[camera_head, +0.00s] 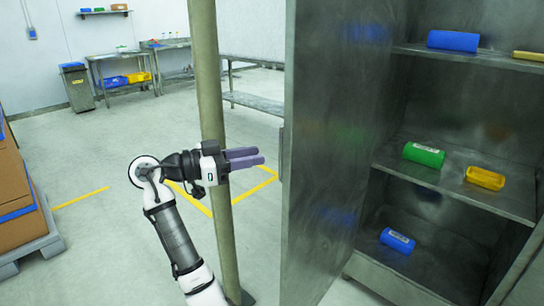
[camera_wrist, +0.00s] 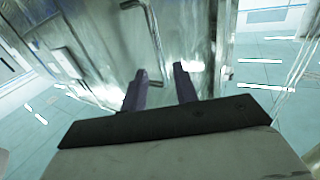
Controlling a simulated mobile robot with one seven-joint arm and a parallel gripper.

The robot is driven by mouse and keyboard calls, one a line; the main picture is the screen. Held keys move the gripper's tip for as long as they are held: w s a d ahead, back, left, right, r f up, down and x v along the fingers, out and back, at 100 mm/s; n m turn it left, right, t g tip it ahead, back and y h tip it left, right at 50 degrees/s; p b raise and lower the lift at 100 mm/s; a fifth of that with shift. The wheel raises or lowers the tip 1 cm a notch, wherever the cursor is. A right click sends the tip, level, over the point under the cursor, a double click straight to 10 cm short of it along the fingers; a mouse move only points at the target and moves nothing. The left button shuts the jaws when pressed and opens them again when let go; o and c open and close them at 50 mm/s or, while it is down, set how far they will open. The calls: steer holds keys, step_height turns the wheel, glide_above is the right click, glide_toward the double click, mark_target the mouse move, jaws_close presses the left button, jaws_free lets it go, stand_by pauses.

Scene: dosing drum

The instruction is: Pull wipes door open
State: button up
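The metal cabinet door (camera_head: 325,150) stands swung outward in the head view, and the cabinet's shelves show to its right. My gripper (camera_head: 261,156) is left of the door, with its purple fingers pointing right at its outer face and a gap before the door edge. In the wrist view my gripper (camera_wrist: 160,72) has its fingers apart with nothing between them. A bar handle (camera_wrist: 157,45) on a metal surface (camera_wrist: 108,40) shows just beyond the fingertips. The frames do not show whether it touches them.
A greenish post (camera_head: 207,75) stands close beside my gripper. Cardboard boxes (camera_head: 14,180) on a pallet are at the left. The floor between boxes and post is clear, with yellow lines.

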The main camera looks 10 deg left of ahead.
steer(key=v, duration=0.6)
steer(key=shift+b, duration=0.3)
steer(key=shift+a, duration=0.15)
